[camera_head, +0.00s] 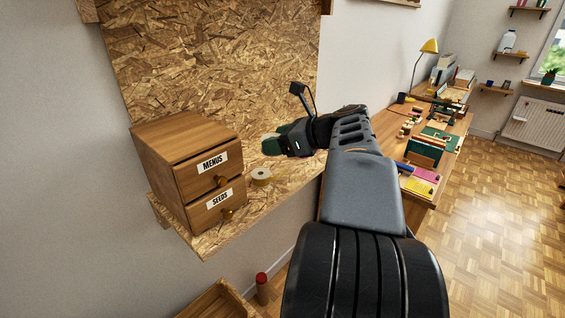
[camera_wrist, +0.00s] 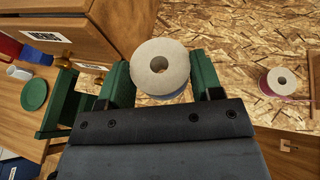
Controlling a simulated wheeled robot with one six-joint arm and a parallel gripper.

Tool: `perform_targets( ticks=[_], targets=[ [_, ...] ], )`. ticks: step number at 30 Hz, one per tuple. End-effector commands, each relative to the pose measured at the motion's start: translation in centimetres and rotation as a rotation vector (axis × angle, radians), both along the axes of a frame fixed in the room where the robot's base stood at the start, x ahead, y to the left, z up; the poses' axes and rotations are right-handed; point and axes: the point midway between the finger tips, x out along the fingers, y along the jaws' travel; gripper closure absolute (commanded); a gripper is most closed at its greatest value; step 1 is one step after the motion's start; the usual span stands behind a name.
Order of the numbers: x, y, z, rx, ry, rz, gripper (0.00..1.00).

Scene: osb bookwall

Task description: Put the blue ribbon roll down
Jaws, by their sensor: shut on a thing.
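The blue ribbon roll (camera_wrist: 160,68) shows in the wrist view as a pale disc with a centre hole and a thin blue edge. It sits between the two green fingers of my gripper (camera_wrist: 161,80), which is shut on it. In the head view my gripper (camera_head: 272,142) is over the chipboard shelf (camera_head: 285,182), right of the drawer box. The roll cannot be made out there behind the fingers. Whether it touches the shelf I cannot tell.
A yellow-edged roll (camera_head: 261,176) stands on the shelf near the drawer box (camera_head: 185,145). A pink-edged roll (camera_wrist: 281,82) lies to the right in the wrist view. The drawer box has knobs facing the shelf's front. A cluttered desk (camera_head: 440,140) stands beyond.

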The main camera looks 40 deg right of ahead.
Motion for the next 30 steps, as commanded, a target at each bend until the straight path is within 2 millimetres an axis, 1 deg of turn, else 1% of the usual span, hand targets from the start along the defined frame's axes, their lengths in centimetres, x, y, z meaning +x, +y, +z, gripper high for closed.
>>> perform_targets(
  ticks=[2, 5, 12, 14, 15, 18, 21, 30],
  targets=[
    [0.3, -0.1, -0.7, 0.008, 0.004, -0.025, 0.88],
    [1.7, -0.9, -1.6, 0.016, 0.009, -0.049, 0.88],
    [7.2, -3.5, -4.3, 0.020, 0.013, -0.053, 0.88],
    [8.5, -4.0, -4.9, 0.020, 0.012, -0.052, 0.88],
    [9.0, -4.3, -5.9, 0.020, 0.013, -0.055, 0.88],
    [10.1, -4.8, -7.5, 0.020, 0.012, -0.055, 0.88],
    [11.0, -5.2, -8.6, 0.018, 0.011, -0.054, 0.88],
    [12.2, -5.8, -10.2, 0.018, 0.009, -0.055, 0.88]
  ],
)
